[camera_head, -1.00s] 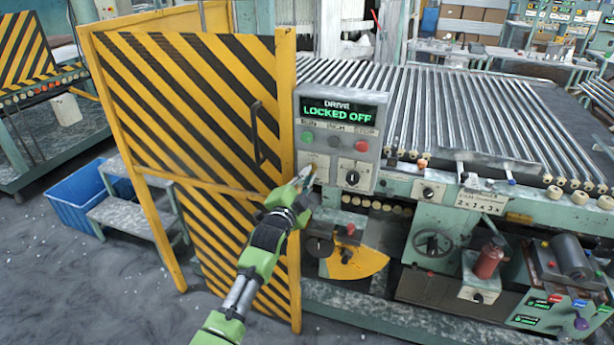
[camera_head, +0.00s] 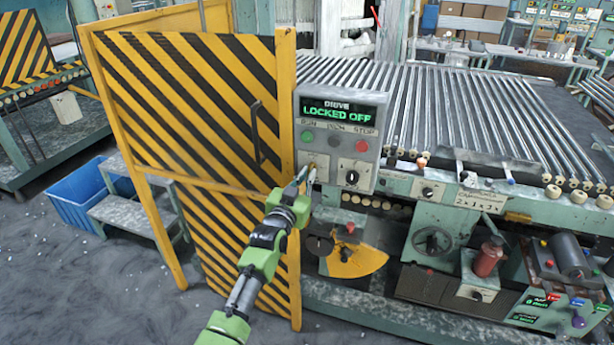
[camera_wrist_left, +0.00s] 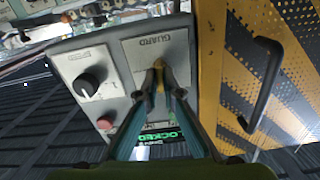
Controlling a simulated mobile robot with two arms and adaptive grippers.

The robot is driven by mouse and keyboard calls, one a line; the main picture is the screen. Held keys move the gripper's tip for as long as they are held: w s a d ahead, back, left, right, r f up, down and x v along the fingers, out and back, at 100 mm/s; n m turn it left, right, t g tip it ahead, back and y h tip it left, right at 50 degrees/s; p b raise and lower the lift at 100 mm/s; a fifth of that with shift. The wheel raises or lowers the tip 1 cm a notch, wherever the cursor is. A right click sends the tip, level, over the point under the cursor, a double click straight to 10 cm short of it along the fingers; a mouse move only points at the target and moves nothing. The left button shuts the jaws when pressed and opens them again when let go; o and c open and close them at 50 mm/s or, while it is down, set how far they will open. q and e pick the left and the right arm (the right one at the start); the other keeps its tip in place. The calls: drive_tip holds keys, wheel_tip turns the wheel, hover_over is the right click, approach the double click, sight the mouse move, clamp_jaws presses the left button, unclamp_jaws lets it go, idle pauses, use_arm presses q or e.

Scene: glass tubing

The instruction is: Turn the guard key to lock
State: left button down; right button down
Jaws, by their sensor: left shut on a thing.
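The drive control box (camera_head: 343,108) hangs beside the yellow-and-black striped guard door (camera_head: 205,110). Its display (camera_head: 338,111) reads "LOCKED OFF" in green. The guard key (camera_wrist_left: 159,76), small and brass-coloured, sits on the plate marked GUARD in the left wrist view. My left gripper (camera_wrist_left: 158,68) is shut on the key, with its fingertips close to the plate. In the head view the left gripper (camera_head: 306,174) reaches the lower left of the box, and its fingers partly hide the key. My right gripper is not in view.
A black speed knob (camera_head: 352,177) sits right of the gripper. Green and red buttons are above. The door handle (camera_head: 257,132) is left of the box. A roller bed (camera_head: 460,105) lies to the right. A blue crate (camera_head: 85,190) stands at the far left.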

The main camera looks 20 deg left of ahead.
use_arm(q)
drive_tip(key=shift+f+n, duration=0.1)
drive_tip(key=shift+n, duration=0.4)
drive_tip(key=c, duration=2.2)
unclamp_jaws()
drive_tip(key=s, duration=1.2)
drive_tip(key=shift+a, duration=0.2)
